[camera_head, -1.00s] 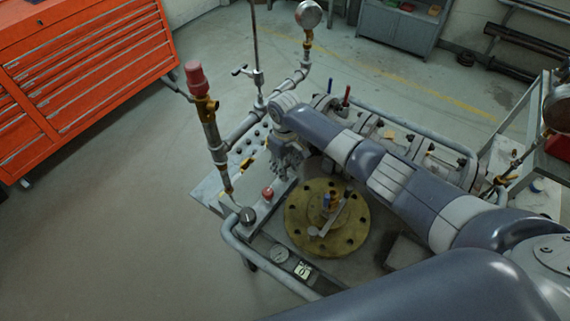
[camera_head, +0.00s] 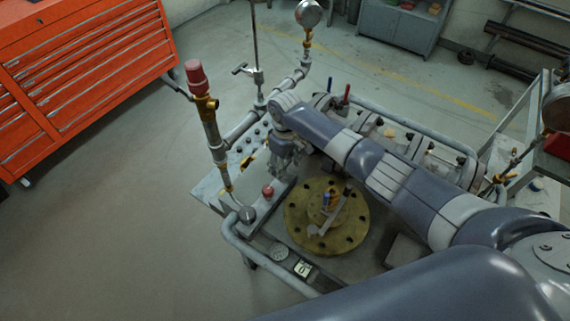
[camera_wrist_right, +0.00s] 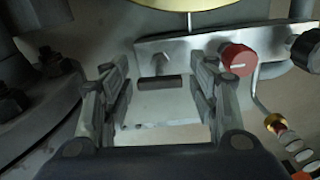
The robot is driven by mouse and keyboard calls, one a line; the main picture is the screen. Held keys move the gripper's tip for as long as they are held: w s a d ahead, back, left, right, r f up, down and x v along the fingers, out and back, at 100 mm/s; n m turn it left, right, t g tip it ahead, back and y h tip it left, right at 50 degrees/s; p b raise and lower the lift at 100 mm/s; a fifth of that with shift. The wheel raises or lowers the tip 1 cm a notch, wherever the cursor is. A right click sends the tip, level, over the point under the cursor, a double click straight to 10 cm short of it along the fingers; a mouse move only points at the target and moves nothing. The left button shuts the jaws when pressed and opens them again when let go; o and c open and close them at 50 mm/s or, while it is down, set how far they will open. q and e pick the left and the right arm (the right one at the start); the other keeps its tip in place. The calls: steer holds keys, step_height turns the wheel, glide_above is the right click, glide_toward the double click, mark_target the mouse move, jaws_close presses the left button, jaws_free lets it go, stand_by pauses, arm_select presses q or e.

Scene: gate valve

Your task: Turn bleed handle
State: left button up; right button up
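My right gripper (camera_head: 285,164) points down over the grey block at the left end of the bench. In the right wrist view the right gripper (camera_wrist_right: 161,92) is open, a finger on each side of a short dark bar (camera_wrist_right: 160,83) in front of a metal plate. I take this bar for the bleed handle. Narrow gaps seem to separate it from both fingers. A red knob (camera_wrist_right: 237,60) sits just right of the right finger; it also shows in the head view (camera_head: 268,191). My left gripper is not in view.
A black knob (camera_wrist_right: 310,51) stands beyond the red one. A brass flange (camera_head: 300,236) lies on the bench right of the block. A vertical pipe with a red cap (camera_head: 196,77) rises at the left, and a pressure gauge (camera_head: 308,13) stands behind. Open floor lies left.

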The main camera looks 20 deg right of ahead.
steer(key=shift+r, duration=0.2)
step_height(320, 180, up, 12)
steer(key=shift+f, duration=0.2)
stand_by(0.3)
stand_by(0.4)
